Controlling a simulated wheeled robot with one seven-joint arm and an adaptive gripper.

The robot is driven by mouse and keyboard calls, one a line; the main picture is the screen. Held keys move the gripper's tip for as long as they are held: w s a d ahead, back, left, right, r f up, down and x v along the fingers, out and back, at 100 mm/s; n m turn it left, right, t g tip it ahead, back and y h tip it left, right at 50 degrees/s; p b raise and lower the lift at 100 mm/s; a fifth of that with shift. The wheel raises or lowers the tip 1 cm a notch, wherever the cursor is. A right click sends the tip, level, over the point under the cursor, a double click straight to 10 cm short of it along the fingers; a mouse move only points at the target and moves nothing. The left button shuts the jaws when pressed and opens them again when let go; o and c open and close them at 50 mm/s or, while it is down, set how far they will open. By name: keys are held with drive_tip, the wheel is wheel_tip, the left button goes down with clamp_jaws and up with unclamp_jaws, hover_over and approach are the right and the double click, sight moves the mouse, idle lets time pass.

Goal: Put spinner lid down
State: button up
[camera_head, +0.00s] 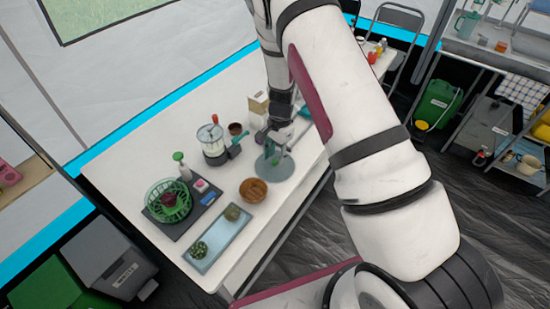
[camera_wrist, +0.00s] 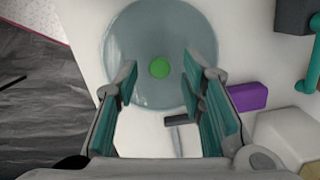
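The spinner lid (camera_head: 263,171) is a round, translucent grey-blue disc lying on the white table. In the wrist view the lid (camera_wrist: 130,45) fills the upper middle, with a green knob (camera_wrist: 160,68) at its centre. My gripper (camera_head: 271,143) is over the lid. In the wrist view my gripper (camera_wrist: 160,75) has its teal-padded fingers wide apart, with the knob seen between the tips and nothing held. How far the fingertips are above the lid is unclear. The green spinner basket (camera_head: 153,203) stands at the table's left end with a dark red item inside.
A clear blender-like jar (camera_head: 211,139) and a brown bowl (camera_head: 253,190) stand left of the lid. A blue tray (camera_head: 217,243) with green items lies at the front edge. In the wrist view a purple block (camera_wrist: 248,97) lies right of the lid. My arm covers the table's right end.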

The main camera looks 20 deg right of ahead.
wheel_tip(320, 180, up, 21)
drive_tip(key=s+n+t, duration=0.1)
drive_tip(key=s+n, duration=0.1)
drive_tip(key=s, duration=0.1)
drive_tip(key=s+a+r+n+t+y, duration=0.15)
drive_tip(key=s+r+n, duration=0.25)
drive_tip(key=s+r, duration=0.55)
drive_tip(key=s+r+n+t+h, duration=0.1)
drive_tip(key=s+r+n, duration=0.2)
drive_tip(key=s, duration=0.4)
drive_tip(key=s+d+r+n+t+h, duration=0.1)
drive_tip(key=s+r+n, duration=0.3)
drive_tip(key=s, duration=0.4)
drive_tip(key=shift+d+r+t+h+b, duration=0.2)
drive_tip(key=shift+r+t+h+b, duration=0.2)
drive_tip(key=shift+r+t, duration=0.35)
